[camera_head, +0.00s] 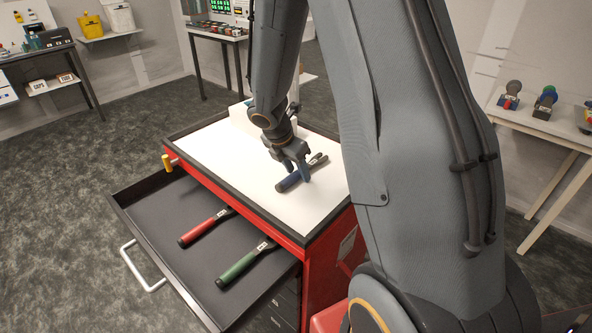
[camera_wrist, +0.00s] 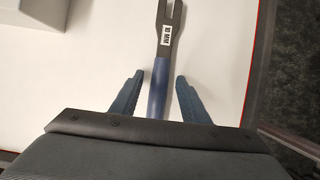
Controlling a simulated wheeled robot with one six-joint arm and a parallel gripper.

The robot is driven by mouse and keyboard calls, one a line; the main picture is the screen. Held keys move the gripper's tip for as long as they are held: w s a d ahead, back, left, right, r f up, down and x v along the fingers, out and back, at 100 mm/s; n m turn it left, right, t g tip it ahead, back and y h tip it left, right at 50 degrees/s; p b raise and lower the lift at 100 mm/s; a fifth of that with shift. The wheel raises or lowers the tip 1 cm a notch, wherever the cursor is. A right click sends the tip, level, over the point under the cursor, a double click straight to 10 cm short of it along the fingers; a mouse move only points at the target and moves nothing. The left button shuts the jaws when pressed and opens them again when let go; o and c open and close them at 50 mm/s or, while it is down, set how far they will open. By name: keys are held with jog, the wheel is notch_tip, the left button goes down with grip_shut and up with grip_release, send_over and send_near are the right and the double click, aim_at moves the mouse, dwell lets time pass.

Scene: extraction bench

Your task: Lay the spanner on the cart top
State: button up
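A spanner with a blue handle (camera_head: 287,184) and a grey forked head lies on the white cart top (camera_head: 218,152). In the wrist view the spanner (camera_wrist: 157,88) points away from me, with a white size label below its fork. My gripper (camera_head: 291,174) is low over the cart top at the spanner's handle. In the wrist view my gripper (camera_wrist: 159,80) is open, one finger on each side of the blue handle, with a gap on both sides. The end of the handle is hidden behind the gripper body.
The cart's drawer (camera_head: 150,200) is pulled open, holding a red-handled tool (camera_head: 205,228) and a green-handled tool (camera_head: 243,265). A white block (camera_head: 240,117) stands at the cart top's back edge. A yellow-ended item (camera_head: 167,162) sticks out at the left edge. Side benches stand farther off.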

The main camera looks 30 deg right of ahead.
jog(key=shift+a+r, duration=0.15)
jog(key=shift+r, duration=0.4)
jog(key=b+v, duration=0.2)
jog(key=v, duration=0.9)
jog(key=s+a+f+m+y, duration=0.1)
jog(key=s+a+m, duration=0.1)
jog(key=s+m, duration=0.3)
jog(key=s+a+f+m+y, duration=0.1)
jog(key=s+a+m, duration=0.2)
jog(key=m, duration=0.6)
jog(key=s+a+f+m+y, duration=0.1)
jog(key=s+a+m+y, duration=0.1)
jog(key=s+m, duration=0.4)
jog(key=shift+s+a+f+m, duration=0.25)
jog(key=shift+s+f+m, duration=0.05)
jog(key=shift+m, duration=0.4)
jog(key=shift+s+a+m, duration=0.25)
jog(key=shift+m, duration=0.25)
jog(key=shift+f, duration=0.1)
